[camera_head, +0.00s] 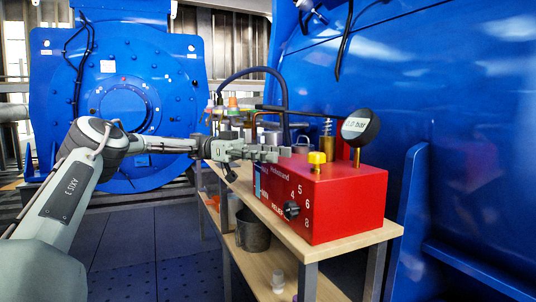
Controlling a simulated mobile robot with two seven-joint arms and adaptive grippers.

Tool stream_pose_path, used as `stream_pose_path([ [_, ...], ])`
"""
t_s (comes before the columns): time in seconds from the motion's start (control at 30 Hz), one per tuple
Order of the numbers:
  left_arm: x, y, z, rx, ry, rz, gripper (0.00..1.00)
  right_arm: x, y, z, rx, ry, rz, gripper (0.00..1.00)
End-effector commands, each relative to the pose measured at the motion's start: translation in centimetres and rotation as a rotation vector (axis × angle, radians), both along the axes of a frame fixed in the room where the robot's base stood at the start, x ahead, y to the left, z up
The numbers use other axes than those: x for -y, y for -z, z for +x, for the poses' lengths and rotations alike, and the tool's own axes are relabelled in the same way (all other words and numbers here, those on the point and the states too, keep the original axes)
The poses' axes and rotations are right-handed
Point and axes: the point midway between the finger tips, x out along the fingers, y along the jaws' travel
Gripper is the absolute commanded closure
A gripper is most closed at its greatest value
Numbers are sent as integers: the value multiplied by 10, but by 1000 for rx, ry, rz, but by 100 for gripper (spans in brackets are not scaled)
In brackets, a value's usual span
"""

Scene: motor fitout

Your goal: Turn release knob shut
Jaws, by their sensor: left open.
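A red hand pump box (345,203) sits on the near end of a wooden shelf unit. A black knob (291,210), seemingly the release knob, is on its front face beside white numbers and lettering too small to read surely. Its exact setting is hard to tell. My left gripper (283,153) reaches in from the left, level with the top of the box. It is open and empty, above and left of the black knob, apart from it. My right gripper is out of view.
A gauge (360,127) reading about 0.0 bar, a yellow knob (317,158) and a brass post stand on the box. A grey bucket (252,231) is on the lower shelf. Cluttered items stand behind my gripper. Big blue machines fill the back and right.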

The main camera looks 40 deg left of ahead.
Motion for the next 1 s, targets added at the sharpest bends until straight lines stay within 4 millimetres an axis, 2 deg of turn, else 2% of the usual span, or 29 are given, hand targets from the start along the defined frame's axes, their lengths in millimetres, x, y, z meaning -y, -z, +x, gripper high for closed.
stream_pose_path([
  [0.1, -11, 0, -3, 0, 0, 0, 47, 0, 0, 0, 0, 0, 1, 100],
  [0.23, -16, 0, -4, 0, 1, 1, 47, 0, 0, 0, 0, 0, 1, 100],
  [1.0, -17, 0, -5, 1, 1, 0, 47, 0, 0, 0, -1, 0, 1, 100],
])
